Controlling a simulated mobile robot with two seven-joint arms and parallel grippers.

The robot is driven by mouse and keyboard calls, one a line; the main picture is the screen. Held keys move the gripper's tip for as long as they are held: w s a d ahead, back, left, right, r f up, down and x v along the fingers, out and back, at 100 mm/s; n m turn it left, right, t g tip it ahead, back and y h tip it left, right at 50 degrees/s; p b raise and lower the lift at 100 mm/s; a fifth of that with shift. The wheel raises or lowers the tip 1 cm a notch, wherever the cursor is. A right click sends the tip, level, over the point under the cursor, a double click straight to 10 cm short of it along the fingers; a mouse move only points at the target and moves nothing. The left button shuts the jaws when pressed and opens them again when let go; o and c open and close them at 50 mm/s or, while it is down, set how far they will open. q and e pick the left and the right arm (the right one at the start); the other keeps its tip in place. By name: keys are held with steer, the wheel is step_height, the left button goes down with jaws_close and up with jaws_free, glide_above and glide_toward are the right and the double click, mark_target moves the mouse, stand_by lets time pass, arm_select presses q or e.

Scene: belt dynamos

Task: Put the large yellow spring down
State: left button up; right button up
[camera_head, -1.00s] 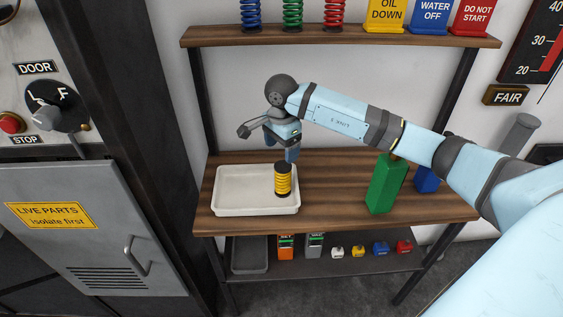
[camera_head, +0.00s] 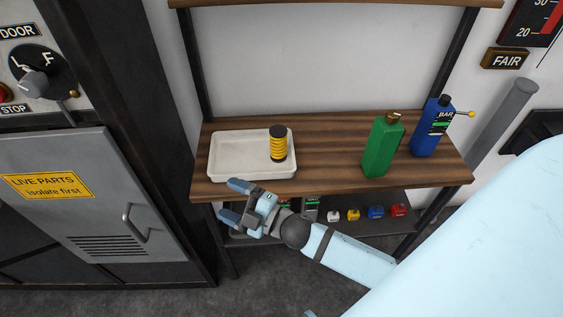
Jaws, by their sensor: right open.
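The large yellow spring (camera_head: 278,146), with black ends, stands upright in the right part of the white tray (camera_head: 226,176) on the wooden bench. My right gripper (camera_head: 232,202) is open and empty. It appears in front of the bench's front edge, below and left of the spring, apart from it. My left gripper is not in view.
A green bottle (camera_head: 382,148) and a blue bottle (camera_head: 431,128) stand on the right of the bench (camera_head: 335,145). Small coloured items, such as a red one (camera_head: 399,210), sit on the lower shelf, partly hidden by my arm. A grey cabinet (camera_head: 95,200) stands at left.

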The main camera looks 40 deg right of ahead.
steer(key=s+d+f+m+g+h, duration=0.3)
steer(key=s+f+m+g+h, duration=0.3)
steer(key=s+f+m, duration=0.7)
step_height(320, 180, down, 2)
steer(key=shift+s+d+m+h, duration=0.4)
steer(key=shift+m, duration=0.6)
